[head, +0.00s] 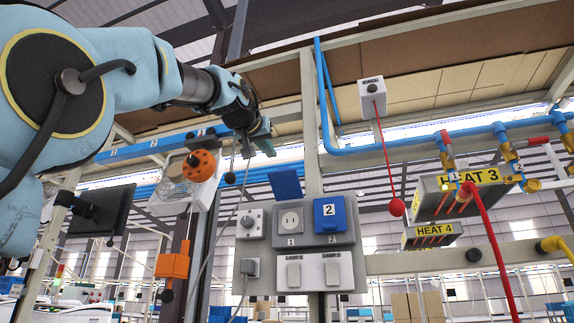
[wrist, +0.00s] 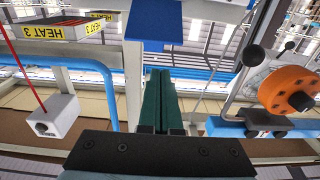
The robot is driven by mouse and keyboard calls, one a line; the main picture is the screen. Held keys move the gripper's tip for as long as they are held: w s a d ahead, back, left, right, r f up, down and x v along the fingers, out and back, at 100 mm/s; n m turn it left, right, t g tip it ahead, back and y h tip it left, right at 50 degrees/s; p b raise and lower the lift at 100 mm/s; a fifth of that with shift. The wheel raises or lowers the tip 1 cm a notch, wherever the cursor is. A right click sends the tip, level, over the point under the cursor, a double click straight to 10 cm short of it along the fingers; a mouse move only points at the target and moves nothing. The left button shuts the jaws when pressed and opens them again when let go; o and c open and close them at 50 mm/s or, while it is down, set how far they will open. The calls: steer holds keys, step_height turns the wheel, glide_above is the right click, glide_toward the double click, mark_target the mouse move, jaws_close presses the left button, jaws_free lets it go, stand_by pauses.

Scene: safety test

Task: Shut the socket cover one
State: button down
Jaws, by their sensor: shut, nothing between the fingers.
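Socket cover one (head: 285,183) is a blue flap. It stands open, tilted up above the socket marked 1 (head: 291,220), whose face is bare on the grey panel. The blue cover marked 2 (head: 330,214) beside it is down over its socket. My gripper (head: 266,146) is shut and empty, above and slightly left of the raised flap, apart from it. In the wrist view its green fingers (wrist: 158,76) are together, with a blue flap, seemingly cover one (wrist: 158,24), beyond their tips. The socket face is not visible there.
Lamp switches (head: 293,273) and a knob (head: 249,223) sit near the sockets. A CALL box (head: 373,97) with a red cord, blue pipes (head: 400,142) and HEAT 3 unit (head: 462,193) lie right. An orange round part (head: 199,165) hangs left of my gripper.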

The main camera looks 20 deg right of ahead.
step_height(320, 180, up, 2)
steer(key=s, duration=0.1)
step_height(320, 180, up, 2)
steer(key=p, duration=0.6)
glide_above(282, 170)
steer(key=shift+w+d, duration=0.2)
steer(key=shift+d, duration=0.05)
steer(key=shift+w+d+f+t, duration=0.3)
steer(key=shift+d, duration=0.05)
steer(key=shift+s+a+f, duration=0.3)
steer(key=shift+f, duration=0.2)
steer(key=shift+s+a+f, duration=0.25)
steer(key=shift+s+f, duration=0.05)
steer(key=shift+f, duration=0.15)
steer(key=shift+s+a+f+b, duration=0.1)
steer(key=shift+a+f+b, duration=0.1)
steer(key=shift+f, duration=0.15)
steer(key=shift+s+a+f+b, duration=0.1)
steer(key=shift+f+b, duration=0.05)
steer(key=shift+f, duration=0.2)
steer(key=shift+f, duration=0.1)
